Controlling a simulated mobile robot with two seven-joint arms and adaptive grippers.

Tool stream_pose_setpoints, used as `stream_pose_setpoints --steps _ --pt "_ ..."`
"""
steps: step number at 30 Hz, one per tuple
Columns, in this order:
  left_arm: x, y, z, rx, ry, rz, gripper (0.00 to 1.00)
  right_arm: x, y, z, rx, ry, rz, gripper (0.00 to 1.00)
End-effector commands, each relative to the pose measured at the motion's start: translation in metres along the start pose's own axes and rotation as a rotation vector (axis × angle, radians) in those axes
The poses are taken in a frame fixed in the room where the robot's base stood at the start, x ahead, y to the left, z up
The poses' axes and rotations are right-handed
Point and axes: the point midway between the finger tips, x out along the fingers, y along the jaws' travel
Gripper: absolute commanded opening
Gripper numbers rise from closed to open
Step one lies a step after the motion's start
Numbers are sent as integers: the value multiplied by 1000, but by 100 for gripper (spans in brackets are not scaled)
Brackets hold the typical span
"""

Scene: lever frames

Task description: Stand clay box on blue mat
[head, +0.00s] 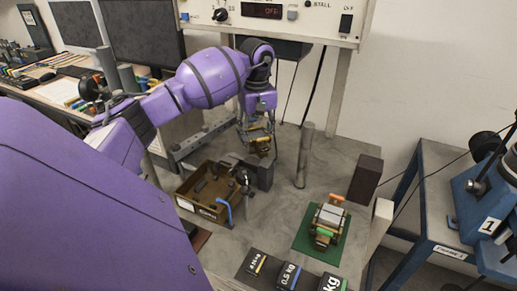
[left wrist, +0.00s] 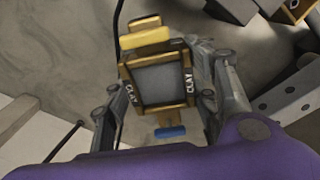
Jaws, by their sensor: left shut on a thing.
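My left gripper (head: 259,138) hangs over the bench below the instrument panel, shut on the clay box (head: 262,146). In the left wrist view the clay box (left wrist: 160,84) sits between the two fingers. It has a wooden frame, a grey face, "CLAY" on both sides, a yellow bar at one end and a blue tab at the other. The box is held above the bench. I see no blue mat; the mat in the head view is green (head: 302,242). A similar framed box (head: 328,218) with orange and green parts stands on it. My right gripper is not in view.
A brown tray (head: 186,192) with a blue handle lies left of the middle. A grey post (head: 304,156) and a dark brown block (head: 366,178) stand at the right. Several dark weight blocks (head: 289,276) line the front edge.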

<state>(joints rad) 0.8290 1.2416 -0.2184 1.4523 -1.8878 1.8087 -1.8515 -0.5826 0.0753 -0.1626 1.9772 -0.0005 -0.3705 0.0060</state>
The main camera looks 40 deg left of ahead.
Motion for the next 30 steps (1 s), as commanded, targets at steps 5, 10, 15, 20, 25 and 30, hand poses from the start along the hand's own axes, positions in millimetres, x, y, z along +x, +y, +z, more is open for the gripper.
stream_pose_setpoints --steps 5,10,15,20,25,30 --pt "7 0 0 0 2 4 15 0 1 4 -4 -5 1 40" --pt "33 1 1 1 -1 2 15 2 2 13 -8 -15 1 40" --pt "46 0 0 0 3 4 15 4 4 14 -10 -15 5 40" --pt "44 1 -1 0 4 6 15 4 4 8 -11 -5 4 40" --pt "48 0 -1 0 5 3 15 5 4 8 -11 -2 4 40" --pt "54 0 0 1 3 3 15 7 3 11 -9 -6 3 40"
